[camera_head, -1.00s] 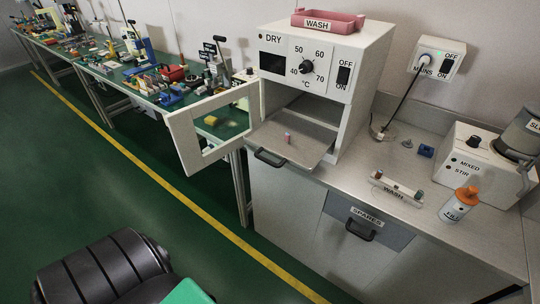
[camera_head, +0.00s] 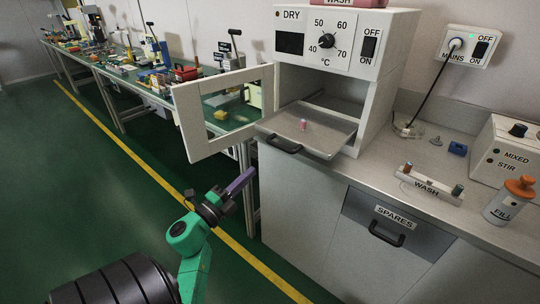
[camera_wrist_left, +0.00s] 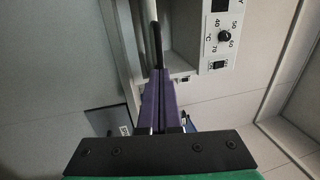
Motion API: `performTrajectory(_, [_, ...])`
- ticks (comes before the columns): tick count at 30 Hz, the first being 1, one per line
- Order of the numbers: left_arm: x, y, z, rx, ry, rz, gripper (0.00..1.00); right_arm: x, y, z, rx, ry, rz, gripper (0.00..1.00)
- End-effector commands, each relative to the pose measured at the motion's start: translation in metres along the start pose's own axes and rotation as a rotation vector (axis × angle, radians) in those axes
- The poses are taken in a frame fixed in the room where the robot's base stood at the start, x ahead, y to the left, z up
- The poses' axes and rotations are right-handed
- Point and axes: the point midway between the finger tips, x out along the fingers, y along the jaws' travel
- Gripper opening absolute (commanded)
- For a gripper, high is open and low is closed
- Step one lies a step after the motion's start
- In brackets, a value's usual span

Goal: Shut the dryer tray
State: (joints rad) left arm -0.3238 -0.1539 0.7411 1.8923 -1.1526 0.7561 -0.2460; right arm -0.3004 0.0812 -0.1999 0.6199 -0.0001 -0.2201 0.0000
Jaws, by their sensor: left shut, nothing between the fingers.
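The dryer tray (camera_head: 325,134) is pulled out of the white dryer (camera_head: 397,40) in the head view, with a black handle (camera_head: 284,144) on its front edge. A small pink piece (camera_head: 303,124) stands on the tray. The dryer's framed door (camera_head: 190,125) hangs open to the left. My left gripper (camera_head: 250,173) has purple fingers, is shut and empty, and is below and left of the tray handle, apart from it. In the left wrist view my left gripper (camera_wrist_left: 159,75) points toward the dryer front (camera_wrist_left: 225,35). My right gripper is not in view.
The open door stands above and left of my left gripper. Below the dryer is a counter with a SPARES drawer (camera_head: 373,226). A WASH rack (camera_head: 430,186) and an orange-capped bottle (camera_head: 508,203) stand to the right. The green floor (camera_head: 120,210) is clear at left.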

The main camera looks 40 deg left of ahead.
Motion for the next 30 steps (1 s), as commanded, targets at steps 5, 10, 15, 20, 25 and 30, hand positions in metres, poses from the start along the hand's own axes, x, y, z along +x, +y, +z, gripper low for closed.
performTrajectory(5, [0.042,-0.004,0.0,-0.001,0.0,-0.004,0.0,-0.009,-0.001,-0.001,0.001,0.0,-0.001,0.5])
performTrajectory(10, [0.077,-0.003,0.001,-0.003,-0.002,-0.002,0.0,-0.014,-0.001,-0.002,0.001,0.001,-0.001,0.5])
performTrajectory(15, [0.097,-0.001,0.001,-0.004,-0.002,0.0,0.0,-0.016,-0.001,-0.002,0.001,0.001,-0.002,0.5])
performTrajectory(20, [0.1,0.0,0.0,-0.003,-0.002,0.0,0.0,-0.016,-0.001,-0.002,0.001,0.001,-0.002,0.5])
performTrajectory(25, [0.1,0.0,0.0,-0.003,-0.002,0.001,0.0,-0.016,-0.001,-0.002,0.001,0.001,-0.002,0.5])
performTrajectory(30, [0.103,0.001,0.0,-0.003,0.0,0.0,0.0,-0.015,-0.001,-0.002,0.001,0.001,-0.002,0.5])
